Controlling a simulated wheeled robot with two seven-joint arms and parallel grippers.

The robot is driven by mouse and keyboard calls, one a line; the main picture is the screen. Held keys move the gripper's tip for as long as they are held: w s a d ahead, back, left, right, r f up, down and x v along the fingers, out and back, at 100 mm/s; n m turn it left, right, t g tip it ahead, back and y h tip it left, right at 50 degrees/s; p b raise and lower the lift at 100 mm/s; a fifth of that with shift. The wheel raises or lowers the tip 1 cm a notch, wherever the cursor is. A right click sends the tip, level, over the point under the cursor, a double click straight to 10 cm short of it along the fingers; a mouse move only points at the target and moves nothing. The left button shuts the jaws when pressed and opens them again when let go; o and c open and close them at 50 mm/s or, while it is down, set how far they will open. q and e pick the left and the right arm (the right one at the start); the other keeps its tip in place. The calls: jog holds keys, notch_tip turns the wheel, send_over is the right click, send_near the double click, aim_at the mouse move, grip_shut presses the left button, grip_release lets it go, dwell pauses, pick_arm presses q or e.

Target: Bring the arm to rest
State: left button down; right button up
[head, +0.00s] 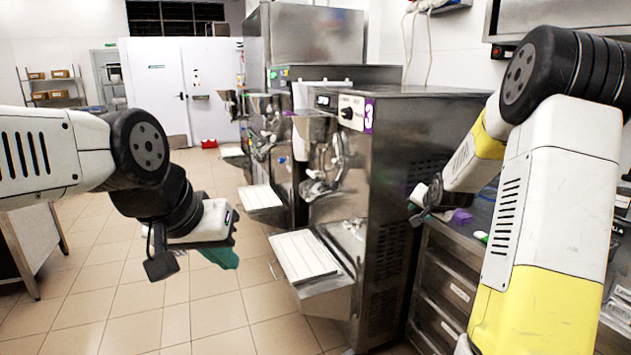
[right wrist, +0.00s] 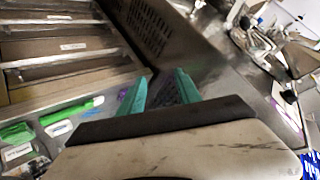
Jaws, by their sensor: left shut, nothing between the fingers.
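My left gripper (head: 224,258) hangs at the left of the head view, over the tiled floor. Its teal fingers are shut with nothing between them. My right arm (head: 556,190) comes in from the right, and its gripper (head: 420,214) is small and partly hidden beside the freezer's right side, above the steel counter. In the right wrist view the two teal fingers of the right gripper (right wrist: 160,88) stand apart with no held object visible between them.
A steel batch freezer (head: 400,130) with a white tray (head: 303,256) stands in the middle, with more machines behind. A counter with drawers (head: 450,290) is at right. In the right wrist view green items (right wrist: 85,110) lie nearby.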

jog(key=s+a+r+n+g+y, duration=0.15)
jog(key=s+a+r, duration=0.25)
jog(key=s, duration=0.4)
jog(key=s+a+r+n+g, duration=0.15)
jog(key=s+a+r, duration=0.3)
jog(key=s, duration=0.45)
jog(key=s+a+r+n+y, duration=0.1)
jog(key=s+a+r+n, duration=0.2)
jog(key=s+a, duration=0.35)
jog(key=s+a+n+g, duration=0.1)
jog(key=s+n, duration=0.1)
jog(key=s, duration=1.1)
jog(key=shift+s+a+f+g+y, duration=0.3)
jog(key=shift+s+a+f+y, duration=0.05)
jog(key=shift+s+f+y, duration=0.1)
